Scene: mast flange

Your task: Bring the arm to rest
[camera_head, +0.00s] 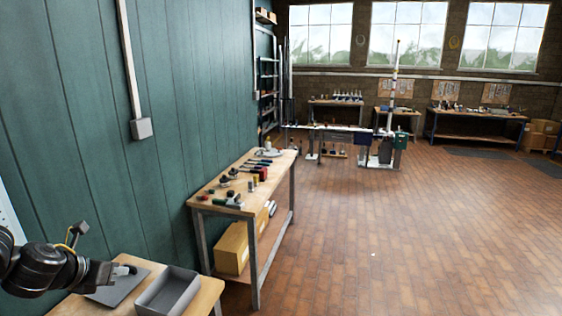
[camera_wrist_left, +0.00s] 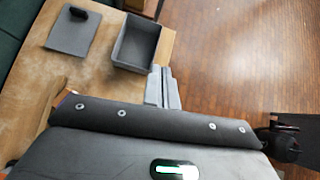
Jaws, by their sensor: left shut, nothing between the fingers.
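My left arm comes in from the left in the head view, dark and raised, with its gripper end (camera_head: 103,273) in front of the near wooden table. In the left wrist view the two grey fingers of my left gripper (camera_wrist_left: 163,82) lie together, shut with nothing between them. The fingers show beside the table's edge, just below the grey tray's near corner in the picture. They appear clear of the tray; their height is hard to tell. My right gripper is in neither view.
The near table (camera_wrist_left: 28,88) bears an open, empty grey tray (camera_head: 153,304) and a grey plate (camera_wrist_left: 66,41) with a small dark object (camera_wrist_left: 78,13). A workbench with tools (camera_head: 212,203) stands beyond, along the green wall (camera_head: 75,110). Open brick floor (camera_head: 400,240) lies to the right.

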